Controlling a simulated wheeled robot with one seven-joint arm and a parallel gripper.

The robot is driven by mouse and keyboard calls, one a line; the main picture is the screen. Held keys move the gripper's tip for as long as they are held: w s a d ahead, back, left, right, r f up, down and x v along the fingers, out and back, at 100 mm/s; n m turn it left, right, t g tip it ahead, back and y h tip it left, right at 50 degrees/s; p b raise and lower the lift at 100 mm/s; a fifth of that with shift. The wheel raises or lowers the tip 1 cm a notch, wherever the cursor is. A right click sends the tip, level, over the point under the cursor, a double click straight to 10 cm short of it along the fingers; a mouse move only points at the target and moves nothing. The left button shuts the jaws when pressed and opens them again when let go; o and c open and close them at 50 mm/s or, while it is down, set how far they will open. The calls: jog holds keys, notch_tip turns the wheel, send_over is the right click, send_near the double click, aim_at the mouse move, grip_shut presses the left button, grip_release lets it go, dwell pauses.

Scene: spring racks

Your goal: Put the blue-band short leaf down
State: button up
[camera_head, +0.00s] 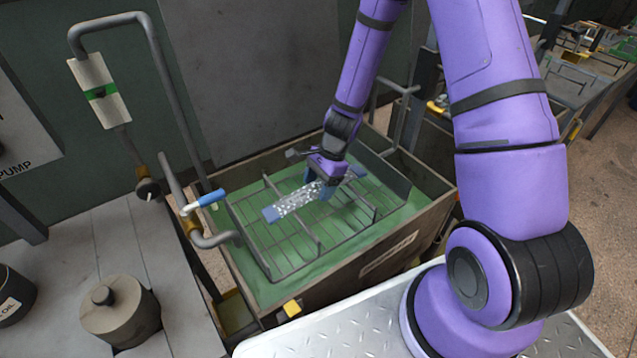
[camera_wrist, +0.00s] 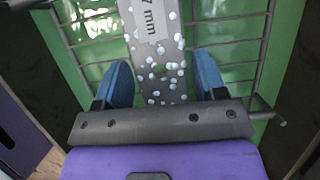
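The blue-band short leaf (camera_head: 292,201) is a flat grey metal strip with blue ends, speckled with white droplets or bubbles. It lies across the wire rack (camera_head: 284,262) over the green liquid, apparently resting on it. In the wrist view the leaf (camera_wrist: 152,30) carries a printed mark ending in "7 mm". My gripper (camera_head: 320,187) is low over the leaf's middle. In the wrist view its two blue fingers (camera_wrist: 163,80) stand on either side of the leaf, with a narrow gap at each side. The leaf's underside is hidden.
The rack sits in a brown-walled tank (camera_head: 405,247) of green liquid (camera_head: 262,287). A bent pipe with a blue-handled valve (camera_head: 208,198) stands at its left. A grey bench with a lidded cylinder (camera_head: 118,312) is at lower left. A tread-plate surface (camera_head: 330,325) is in front.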

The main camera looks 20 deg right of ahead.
jog(key=shift+o, duration=0.9)
jog(key=shift+r, duration=0.55)
jog(key=s+v, duration=0.1)
jog(key=v, duration=1.1)
jog(key=s+r+n+t+h, duration=0.1)
jog(key=s+r+n, duration=0.3)
jog(key=r, duration=0.5)
jog(key=s+r+n+t+h, duration=0.1)
jog(key=s+r+n+t, duration=0.2)
jog(key=r, duration=0.6)
jog(key=s+d+r+n+t+h, duration=0.2)
jog(key=s+r+n, duration=0.6)
jog(key=s, duration=0.6)
notch_tip(320, 180, up, 2)
jog(key=shift+s+r+n+h, duration=0.1)
jog(key=shift+s+n+h, duration=0.2)
jog(key=shift+s+n, duration=0.1)
